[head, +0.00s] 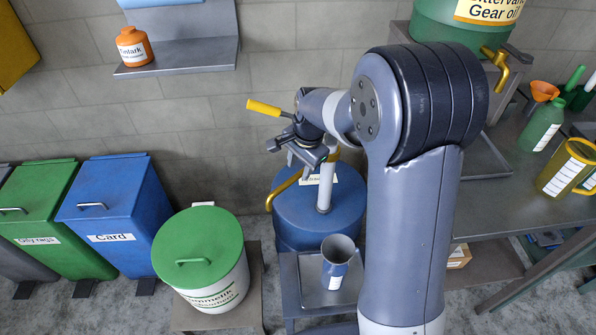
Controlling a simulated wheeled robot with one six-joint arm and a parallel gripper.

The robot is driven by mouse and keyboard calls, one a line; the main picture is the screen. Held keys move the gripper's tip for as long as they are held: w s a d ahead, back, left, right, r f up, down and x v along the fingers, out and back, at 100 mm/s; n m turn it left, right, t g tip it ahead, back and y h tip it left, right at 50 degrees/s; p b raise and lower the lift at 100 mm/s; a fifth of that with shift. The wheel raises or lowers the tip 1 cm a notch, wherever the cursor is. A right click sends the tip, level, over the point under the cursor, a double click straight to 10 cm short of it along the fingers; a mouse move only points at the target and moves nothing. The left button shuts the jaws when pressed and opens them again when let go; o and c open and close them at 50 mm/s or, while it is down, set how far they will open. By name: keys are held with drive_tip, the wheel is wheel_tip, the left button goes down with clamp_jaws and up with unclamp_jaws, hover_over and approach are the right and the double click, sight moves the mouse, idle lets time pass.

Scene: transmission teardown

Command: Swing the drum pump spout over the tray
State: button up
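The blue drum (287,216) stands against the wall in the middle. Its pump has a pale upright tube (325,187) on the drum's top and a yellow lever (264,107) pointing left. The yellow spout (284,188) runs down to the left, its end over the drum's left edge, apart from the tray. My gripper (291,152) is above the drum, close to the pump head. My arm hides part of the pump, and I cannot tell whether the fingers touch it.
A white bin with a green lid (198,248) stands left of the tray. Blue (112,208) and green (42,220) bins are farther left. A workbench (530,205) with bottles and a jug is at right. A wall shelf (180,55) holds an orange bottle (134,47).

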drive_tip(key=shift+w+a+f, duration=0.1)
drive_tip(key=shift+f, duration=0.65)
drive_tip(key=shift+w+a+f, duration=0.1)
drive_tip(key=shift+f, duration=0.6)
drive_tip(key=shift+c, duration=0.2)
clamp_jaws()
